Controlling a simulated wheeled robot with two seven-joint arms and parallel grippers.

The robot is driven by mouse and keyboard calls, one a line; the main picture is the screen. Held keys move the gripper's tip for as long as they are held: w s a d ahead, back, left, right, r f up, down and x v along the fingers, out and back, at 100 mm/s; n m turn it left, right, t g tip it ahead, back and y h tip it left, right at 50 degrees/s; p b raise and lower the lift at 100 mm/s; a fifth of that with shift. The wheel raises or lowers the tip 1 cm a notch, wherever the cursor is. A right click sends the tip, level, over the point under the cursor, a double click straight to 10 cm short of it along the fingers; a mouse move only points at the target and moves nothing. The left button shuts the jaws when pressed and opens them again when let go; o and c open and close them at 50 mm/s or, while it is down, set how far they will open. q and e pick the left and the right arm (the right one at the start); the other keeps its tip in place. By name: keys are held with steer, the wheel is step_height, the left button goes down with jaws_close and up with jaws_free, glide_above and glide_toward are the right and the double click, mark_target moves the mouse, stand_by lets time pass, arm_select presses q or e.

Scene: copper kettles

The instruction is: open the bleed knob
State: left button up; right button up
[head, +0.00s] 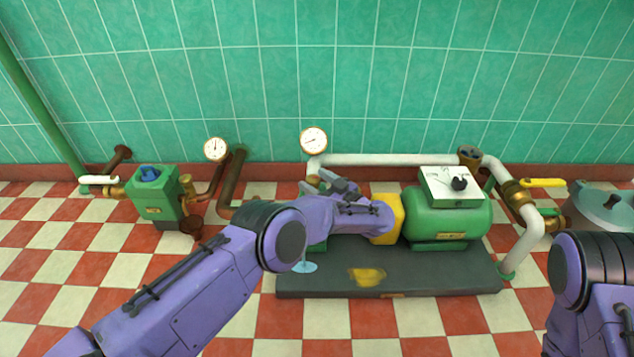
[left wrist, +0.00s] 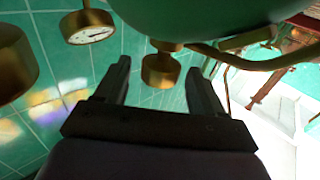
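A small brass knob (left wrist: 160,71) hangs under a green rounded body (left wrist: 200,18) in the left wrist view; it looks like the bleed knob. My left gripper (left wrist: 158,68) is open, with one dark finger on each side of the knob in that view. I see no clear contact, and the depth between knob and fingertips is hard to judge. In the head view my left gripper (head: 341,186) is at the left end of the green pump (head: 447,219), and it and my arm hide the knob there. My right gripper is outside both views.
White pipe (head: 400,160) runs behind the pump, with a gauge (head: 313,140) at its left. The pump stands on a dark base plate (head: 430,278) with a yellow patch (head: 367,276) and a bluish puddle (head: 305,267). A green valve box (head: 155,198) stands left; a lidded pot (head: 605,207) right.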

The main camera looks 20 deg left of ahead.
mark_target(318, 182)
arm_select(q)
steer(key=shift+s+d, duration=0.15)
steer(key=shift+d, duration=0.15)
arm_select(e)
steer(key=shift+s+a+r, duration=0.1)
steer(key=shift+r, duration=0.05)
arm_select(q)
steer(key=p+v, duration=0.2)
steer(key=v, duration=0.3)
steer(key=shift+s+d, duration=0.2)
steer(key=shift+d, duration=0.1)
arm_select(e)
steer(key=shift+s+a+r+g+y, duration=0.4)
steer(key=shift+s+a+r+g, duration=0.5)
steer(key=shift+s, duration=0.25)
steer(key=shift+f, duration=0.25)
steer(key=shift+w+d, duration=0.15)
arm_select(q)
steer(key=v, duration=0.4)
steer(key=shift+d+f, duration=0.1)
